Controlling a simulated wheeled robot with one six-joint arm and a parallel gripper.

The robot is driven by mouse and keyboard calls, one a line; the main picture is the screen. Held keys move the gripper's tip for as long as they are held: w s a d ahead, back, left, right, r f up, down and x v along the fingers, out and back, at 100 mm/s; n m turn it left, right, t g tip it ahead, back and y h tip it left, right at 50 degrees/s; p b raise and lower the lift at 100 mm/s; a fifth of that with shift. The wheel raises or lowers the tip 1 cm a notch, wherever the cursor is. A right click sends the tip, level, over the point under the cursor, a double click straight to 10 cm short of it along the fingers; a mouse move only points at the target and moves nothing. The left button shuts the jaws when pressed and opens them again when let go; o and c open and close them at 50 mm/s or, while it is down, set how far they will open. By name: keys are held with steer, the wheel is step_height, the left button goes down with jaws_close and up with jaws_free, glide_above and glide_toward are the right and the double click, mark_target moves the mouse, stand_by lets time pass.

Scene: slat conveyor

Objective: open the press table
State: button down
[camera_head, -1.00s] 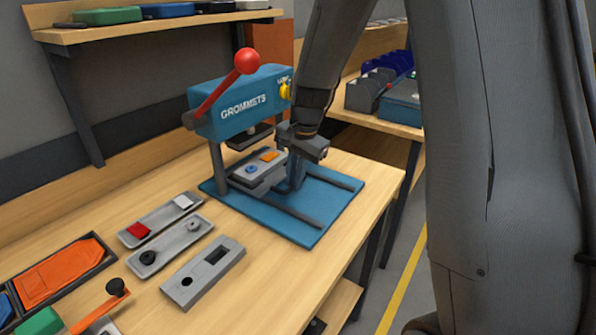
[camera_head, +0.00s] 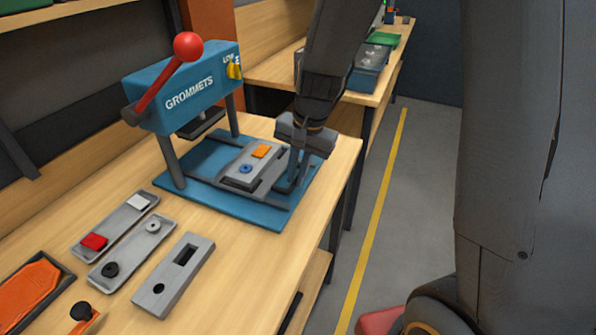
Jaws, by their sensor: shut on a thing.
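The blue press (camera_head: 190,88) marked GROMMETS stands on a blue base plate (camera_head: 222,206), with a red-knobbed lever (camera_head: 187,47). Its grey sliding press table (camera_head: 238,180) sits on rails, out in front of the press head (camera_head: 201,124) and clear of it. On the table are a blue ring (camera_head: 245,169) and an orange piece (camera_head: 261,151). My gripper (camera_head: 298,178) points down at the table's outer end and is shut on it. The fingers hide the exact part held.
An orange part (camera_head: 28,292) lies at lower left. Open floor with a yellow line (camera_head: 380,215) is on the right.

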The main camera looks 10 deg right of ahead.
steer(key=c, duration=1.8)
jaws_free()
steer(key=shift+r, duration=0.1)
steer(key=shift+s+d+r+b, duration=0.15)
steer(key=shift+d+r+b, duration=0.05)
steer(key=shift+r, duration=1.05)
steer(key=shift+s+d+r+b, duration=0.15)
steer(key=shift+s+d+r, duration=0.05)
steer(key=shift+r, duration=1.05)
steer(key=shift+s+d+r+b, duration=0.15)
steer(key=shift+d+r+b, duration=0.05)
steer(key=shift+r, duration=1.05)
steer(key=s+d+f+n, duration=0.2)
steer(key=s, duration=0.1)
steer(key=s+d+f+n+h, duration=0.1)
steer(key=s+d+f+n, duration=0.1)
steer(key=s, duration=0.2)
steer(key=s+d+f+n, duration=0.2)
steer(key=s+n, duration=0.1)
steer(key=s, duration=0.1)
steer(key=shift+s+d+h, duration=0.1)
steer(key=shift+d+h, duration=0.15)
steer(key=shift+h, duration=0.05)
